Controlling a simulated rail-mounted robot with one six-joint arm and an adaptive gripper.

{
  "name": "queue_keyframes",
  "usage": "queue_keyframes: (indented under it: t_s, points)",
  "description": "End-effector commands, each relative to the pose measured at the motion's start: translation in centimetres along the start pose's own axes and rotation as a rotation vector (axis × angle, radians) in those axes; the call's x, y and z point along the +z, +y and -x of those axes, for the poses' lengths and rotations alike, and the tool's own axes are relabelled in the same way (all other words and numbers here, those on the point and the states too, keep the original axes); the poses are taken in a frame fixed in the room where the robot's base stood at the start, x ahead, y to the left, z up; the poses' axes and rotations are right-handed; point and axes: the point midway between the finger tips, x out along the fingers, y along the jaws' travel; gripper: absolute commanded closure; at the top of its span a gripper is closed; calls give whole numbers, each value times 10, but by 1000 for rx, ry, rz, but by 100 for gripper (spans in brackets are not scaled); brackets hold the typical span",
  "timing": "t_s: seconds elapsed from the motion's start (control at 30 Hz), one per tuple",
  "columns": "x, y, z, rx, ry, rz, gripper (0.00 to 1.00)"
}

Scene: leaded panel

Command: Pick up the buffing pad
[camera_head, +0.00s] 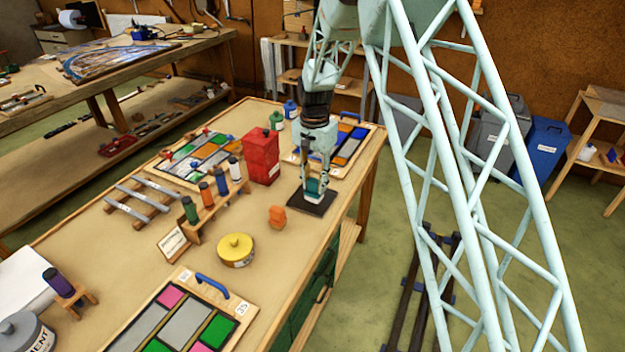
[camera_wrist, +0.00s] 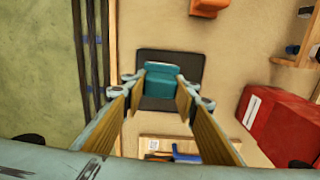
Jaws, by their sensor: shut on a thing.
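The buffing pad is a teal block (camera_wrist: 161,82) standing on a dark square mat (camera_wrist: 160,58) near the table's right edge. In the head view the teal block (camera_head: 315,187) shows between my fingers, above the dark mat (camera_head: 308,204). My gripper (camera_head: 315,180) points straight down and is shut on the teal block. In the wrist view both fingertips of my gripper (camera_wrist: 161,84) press against its two sides. The block's underside is hidden, so I cannot tell whether it touches the mat.
A red box (camera_head: 260,155) stands left of my gripper, and an orange block (camera_head: 277,216) and a yellow tin (camera_head: 236,249) lie nearer. A rack of bottles (camera_head: 215,205) is further left. A panel with a blue handle (camera_head: 350,140) lies behind. The table edge is close on the right.

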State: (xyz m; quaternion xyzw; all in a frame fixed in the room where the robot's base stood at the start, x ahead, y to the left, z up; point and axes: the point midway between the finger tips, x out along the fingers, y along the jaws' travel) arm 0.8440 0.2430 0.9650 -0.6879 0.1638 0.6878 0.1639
Motion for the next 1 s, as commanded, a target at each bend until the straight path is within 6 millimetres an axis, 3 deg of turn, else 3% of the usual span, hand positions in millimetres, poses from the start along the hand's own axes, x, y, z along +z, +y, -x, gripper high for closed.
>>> queue_keyframes:
  t_s: [0.5, 0.7, 1.0]
  points:
    - [64, 59, 8, 1, -1, 0, 85]
    - [80, 74, 10, 1, -1, 0, 85]
    - [89, 82, 11, 0, 0, 0, 85]
